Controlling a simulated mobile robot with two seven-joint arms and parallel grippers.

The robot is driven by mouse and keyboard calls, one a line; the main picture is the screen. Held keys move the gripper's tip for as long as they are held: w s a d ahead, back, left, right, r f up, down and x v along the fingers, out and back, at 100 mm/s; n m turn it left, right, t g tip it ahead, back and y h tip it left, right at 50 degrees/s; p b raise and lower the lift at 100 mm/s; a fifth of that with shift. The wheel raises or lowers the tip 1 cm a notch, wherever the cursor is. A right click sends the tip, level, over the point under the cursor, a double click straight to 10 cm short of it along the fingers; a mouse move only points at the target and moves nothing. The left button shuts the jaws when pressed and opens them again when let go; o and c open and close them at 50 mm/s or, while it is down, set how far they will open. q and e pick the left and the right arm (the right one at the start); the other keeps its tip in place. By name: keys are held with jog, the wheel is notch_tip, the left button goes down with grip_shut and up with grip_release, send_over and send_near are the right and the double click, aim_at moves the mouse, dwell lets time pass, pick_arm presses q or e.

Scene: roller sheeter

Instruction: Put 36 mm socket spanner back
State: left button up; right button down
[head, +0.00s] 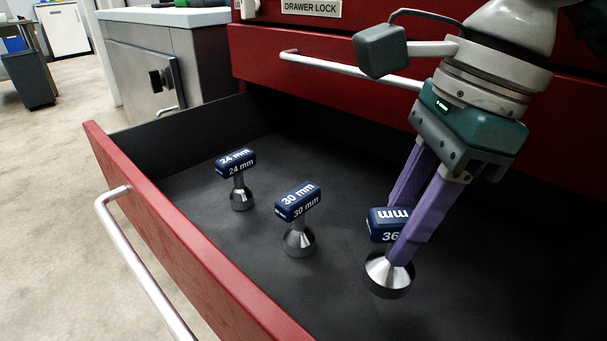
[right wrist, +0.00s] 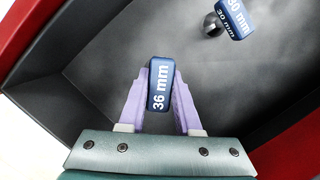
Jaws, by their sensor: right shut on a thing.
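The 36 mm socket spanner (head: 388,273) has a blue labelled handle and a round metal socket. It stands upright inside the open red drawer, at or very near its floor. My right gripper (head: 400,225) reaches down into the drawer and is shut on the spanner's handle. In the right wrist view the handle (right wrist: 160,88) sits between the two purple fingers. The handle hides the socket there. My left gripper is not in view.
The 30 mm spanner (head: 299,215) and the 24 mm spanner (head: 239,178) stand upright to the left in the same drawer. The drawer's red front (head: 185,240) has a metal handle. Closed red drawers (head: 350,55) rise behind. A grey cabinet (head: 165,70) stands at back left.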

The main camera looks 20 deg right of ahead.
jog(key=x, duration=0.2)
jog(key=d+b+x, duration=0.1)
jog(key=x, duration=0.1)
jog(key=shift+s+f+b, duration=0.15)
jog(key=shift+f+b, duration=0.15)
jog(key=c, duration=0.6)
grip_release()
jog(key=shift+f, duration=0.1)
